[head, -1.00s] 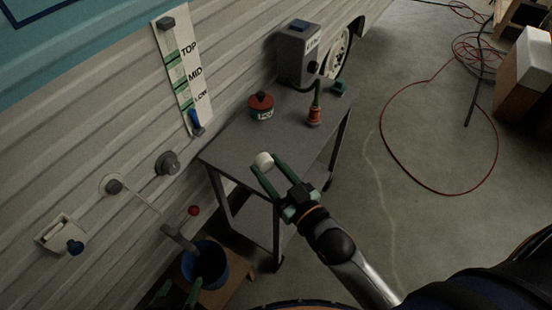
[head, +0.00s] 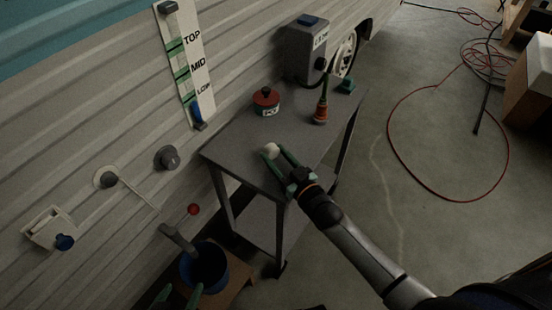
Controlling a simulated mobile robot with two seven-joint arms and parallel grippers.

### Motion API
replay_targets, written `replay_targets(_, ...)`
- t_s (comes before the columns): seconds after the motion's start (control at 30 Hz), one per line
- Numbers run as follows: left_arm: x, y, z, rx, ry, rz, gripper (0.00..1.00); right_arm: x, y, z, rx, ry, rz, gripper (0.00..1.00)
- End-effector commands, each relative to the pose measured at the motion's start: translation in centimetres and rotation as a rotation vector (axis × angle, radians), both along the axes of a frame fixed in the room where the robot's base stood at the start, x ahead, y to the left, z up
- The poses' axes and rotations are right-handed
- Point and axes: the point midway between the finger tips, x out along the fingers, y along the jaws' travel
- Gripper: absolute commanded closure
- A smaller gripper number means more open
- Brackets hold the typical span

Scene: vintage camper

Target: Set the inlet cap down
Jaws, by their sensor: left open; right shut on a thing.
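The inlet cap (head: 269,150) is a small whitish round piece between the green fingertips of my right gripper (head: 275,152). My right gripper is shut on it, over the near part of the grey cart top (head: 240,145). I cannot tell whether the cap touches the surface. My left gripper (head: 180,296) is at the bottom edge of the head view, near the blue bucket, with its green fingers apart and partly cut off.
The camper wall (head: 90,130) runs along the left. A blue bucket (head: 222,262) stands below.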

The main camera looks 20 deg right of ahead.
Motion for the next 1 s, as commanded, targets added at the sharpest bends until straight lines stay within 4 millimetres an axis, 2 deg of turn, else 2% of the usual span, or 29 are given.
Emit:
replay_targets(0.37,-0.05,0.09,-0.18,0.001,-0.001,0.002,0.20,0.01,0.05,-0.43,0.001,-0.003,0.000,1.00)
replay_targets(0.4,-0.07,0.11,-0.12,0.002,0.000,0.001,0.20,0.01,0.05,-0.39,0.001,-0.002,0.000,0.47)
replay_targets(0.67,-0.12,0.17,-0.09,0.003,0.000,0.000,0.20,0.01,0.05,-0.33,0.001,-0.002,0.000,0.20)
replay_targets(1.0,-0.13,0.19,0.29,0.002,0.000,0.001,0.20,-0.23,-0.02,0.04,0.000,0.000,0.000,0.20)
